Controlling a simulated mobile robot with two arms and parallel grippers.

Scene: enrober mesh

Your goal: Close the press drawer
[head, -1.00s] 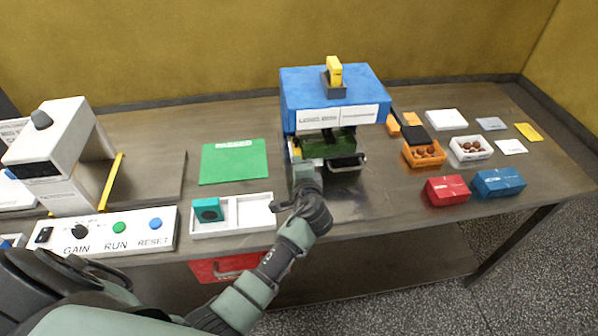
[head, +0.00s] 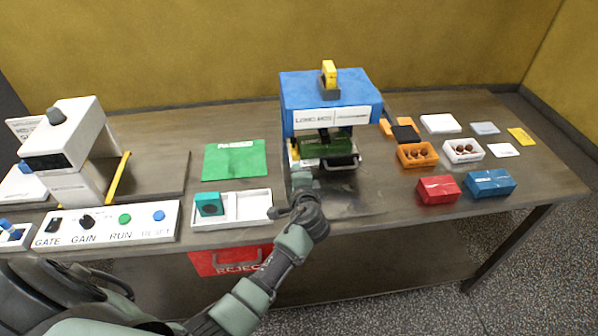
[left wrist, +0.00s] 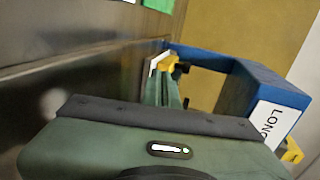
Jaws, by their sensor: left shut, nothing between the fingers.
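The blue press (head: 331,92) stands at the back middle of the table, with a yellow piece on its top. It also shows in the left wrist view (left wrist: 265,84). Its drawer, with a green insert (head: 325,145), sticks out at the front below the white label. The drawer's handle (head: 345,165) faces the table's front edge. My left gripper (head: 298,178) is shut and empty, just in front of the drawer's left side. It hides part of the drawer's front, and I cannot tell whether it touches it. My right gripper is out of view.
A white two-part tray (head: 240,220) with a teal block lies left of my gripper, behind it a green mat (head: 235,160). A control panel (head: 110,227) is farther left. Red (head: 438,190) and blue (head: 490,183) boxes are at right.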

